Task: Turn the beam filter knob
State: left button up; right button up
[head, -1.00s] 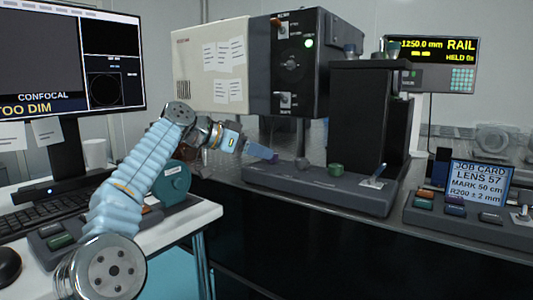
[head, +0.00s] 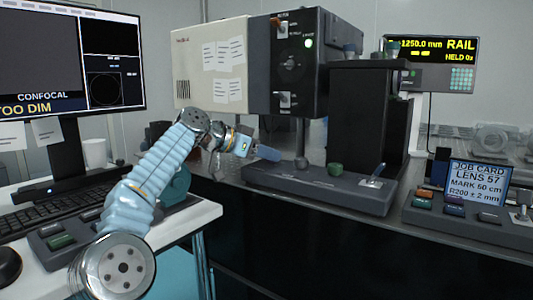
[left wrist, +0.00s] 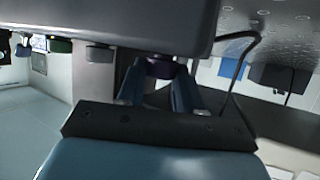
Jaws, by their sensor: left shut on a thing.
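A grey control panel (head: 322,190) on the dark bench carries a row of knobs and a toggle lever (head: 376,176). My left gripper (head: 266,153) is at the panel's left end, its fingers hiding the knob there. In the left wrist view, the gripper (left wrist: 160,88) is shut on a dark purple knob (left wrist: 160,67), one finger on each side. A grey knob (head: 302,163) and a green knob (head: 335,169) stand to the right, apart from the gripper. The panel's labels are too small to read, so I cannot tell which one names the beam filter.
A tall dark block (head: 357,110) rises behind the panel. A cream and black box (head: 290,62) is above and behind my gripper. A second panel (head: 465,228) with a job card (head: 479,185) is at right. A monitor (head: 70,60) stands at left, reading "TOO DIM".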

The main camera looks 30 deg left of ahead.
pick_arm(q)
jog(key=shift+s+d+f+n+t+y+b, duration=0.1)
jog(key=shift+n+t+y+b, duration=0.1)
jog(key=shift+n+y+b, duration=0.25)
jog(key=shift+d+n+t+y+b, duration=0.1)
jog(key=shift+n+t+y+b, duration=0.1)
jog(key=shift+n+y+b, duration=0.2)
jog(key=shift+d+n+t+y, duration=0.1)
jog(key=shift+n+t+y, duration=0.3)
jog(key=shift+n+y, duration=0.35)
jog(key=n+y, duration=0.1)
jog(key=n+y+p, duration=0.1)
jog(key=y, duration=0.1)
jog(key=shift+d+r+n, duration=0.2)
jog(key=shift+r+n, duration=0.1)
jog(key=shift+r, duration=0.05)
jog(key=shift+d+n+y+p, duration=0.1)
jog(key=shift+n+y+p, duration=0.35)
jog(key=shift+n+y, duration=0.6)
jog(key=n+y, duration=0.2)
jog(key=y, duration=0.1)
jog(key=shift+d+f+b, duration=0.15)
jog(key=shift+f+b, duration=0.15)
jog(key=shift+b, duration=0.1)
jog(key=shift+n+g+y+b, duration=0.5)
jog(key=shift+n+g+y, duration=0.1)
jog(key=shift+n+y, duration=0.4)
